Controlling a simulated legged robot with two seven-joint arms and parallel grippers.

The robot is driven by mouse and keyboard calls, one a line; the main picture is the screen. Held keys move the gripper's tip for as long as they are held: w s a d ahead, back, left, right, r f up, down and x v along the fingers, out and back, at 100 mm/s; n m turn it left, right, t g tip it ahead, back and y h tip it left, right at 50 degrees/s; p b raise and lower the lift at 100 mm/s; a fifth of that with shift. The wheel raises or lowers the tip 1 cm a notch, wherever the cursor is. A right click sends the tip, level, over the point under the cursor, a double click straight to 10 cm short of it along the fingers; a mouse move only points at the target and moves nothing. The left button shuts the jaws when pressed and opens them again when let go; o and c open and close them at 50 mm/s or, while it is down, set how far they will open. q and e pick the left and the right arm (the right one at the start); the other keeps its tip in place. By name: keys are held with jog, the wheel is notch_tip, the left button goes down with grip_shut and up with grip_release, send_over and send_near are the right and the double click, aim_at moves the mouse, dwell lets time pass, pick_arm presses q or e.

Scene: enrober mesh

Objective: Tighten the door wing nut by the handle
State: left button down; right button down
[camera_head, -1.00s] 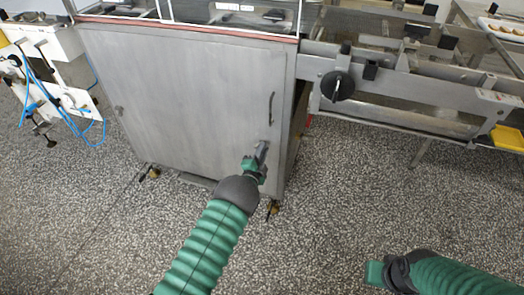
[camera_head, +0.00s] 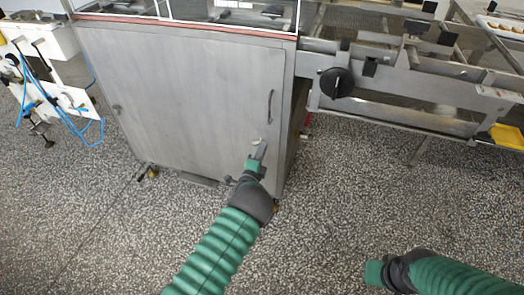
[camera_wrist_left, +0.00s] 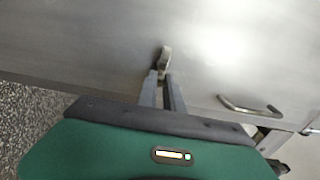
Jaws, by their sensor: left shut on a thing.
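The wing nut (camera_head: 257,141) sits low on the right side of the grey metal door (camera_head: 185,95), below the dark door handle (camera_head: 270,106). In the left wrist view the wing nut (camera_wrist_left: 165,56) stands out from the door between the fingertips, and the handle (camera_wrist_left: 248,106) is off to the right. My left gripper (camera_head: 260,151) is at the wing nut, with its fingers (camera_wrist_left: 162,75) shut on its near end. The fingers hide part of the wing nut. My right arm shows at the lower right with its gripper end (camera_head: 374,272) over the floor; its fingers cannot be made out.
A conveyor frame with a black knob (camera_head: 336,82) extends right of the cabinet. A white machine with blue hoses (camera_head: 75,110) stands at the left. A yellow tray (camera_head: 507,137) is at the right edge. The speckled floor (camera_head: 320,215) in front is open.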

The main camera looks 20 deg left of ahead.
pick_arm(q)
jog(key=shift+d+f, duration=0.15)
jog(key=shift+f, duration=0.1)
jog(key=c, duration=1.6)
grip_release()
jog(key=shift+o, duration=0.6)
jog(key=shift+r, duration=0.1)
jog(key=s+p, duration=0.5)
jog(key=s, duration=1.2)
jog(key=shift+a+p, duration=0.3)
jog(key=shift+p, duration=0.05)
jog(key=shift+w, duration=0.1)
